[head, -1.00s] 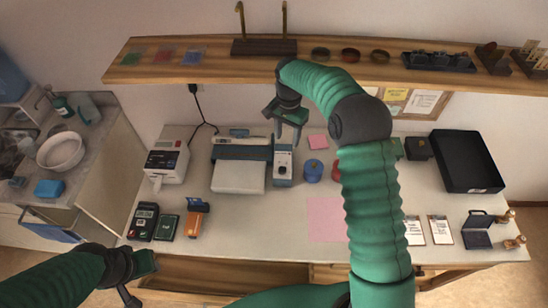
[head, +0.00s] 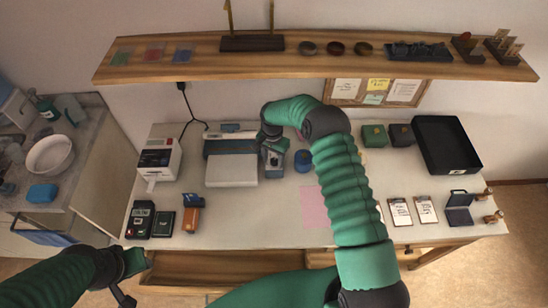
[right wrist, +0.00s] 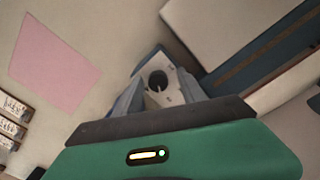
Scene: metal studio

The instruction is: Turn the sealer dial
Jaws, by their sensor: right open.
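The sealer (head: 273,168) is a white and blue unit on the table, joined to the right side of a wide machine with a white front plate. In the head view my right gripper (head: 274,150) is over it and hides most of its top. The right wrist view shows the black round dial (right wrist: 158,80) on the sealer's pale face, with a small light pointer beside it. The right gripper's two fingers (right wrist: 160,95) stand apart, one on each side of the dial. I cannot tell whether they touch it. My left gripper (head: 130,278) is open and empty at the table's front left corner.
A white label printer (head: 158,160) stands to the left and a blue jar (head: 303,162) close to the right of the sealer. A pink sheet (head: 314,205) lies in front. A wooden shelf (head: 205,68) overhangs the back. The front middle of the table is clear.

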